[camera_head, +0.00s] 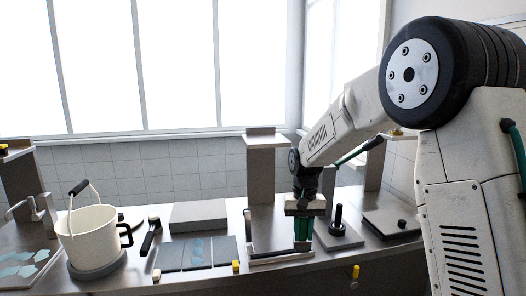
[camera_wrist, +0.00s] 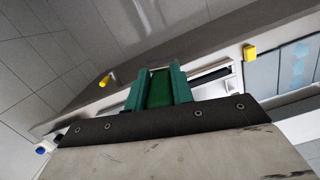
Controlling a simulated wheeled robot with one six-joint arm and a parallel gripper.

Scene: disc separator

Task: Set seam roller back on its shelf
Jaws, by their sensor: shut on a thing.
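My gripper (camera_head: 303,240) points down at the bench, right of centre in the head view, with its green fingers close together. In the wrist view, my gripper (camera_wrist: 159,88) is shut on a darker green piece between the teal fingers, which I take to be the seam roller (camera_wrist: 159,90). Most of it is hidden by the fingers, so its roller end cannot be made out. The fingers are low, beside a pale tray with a dark bar (camera_wrist: 210,76). I cannot tell for sure which surface is its shelf; a grey stand with a flat top (camera_head: 266,141) rises just behind.
A cream pot (camera_head: 92,236) with a raised handle stands left. A black-handled tool (camera_head: 150,237) and dark flat panels (camera_head: 197,253) lie mid-bench. A black upright post on a plate (camera_head: 338,217) stands close to the gripper's right. The bench's front edge is close by.

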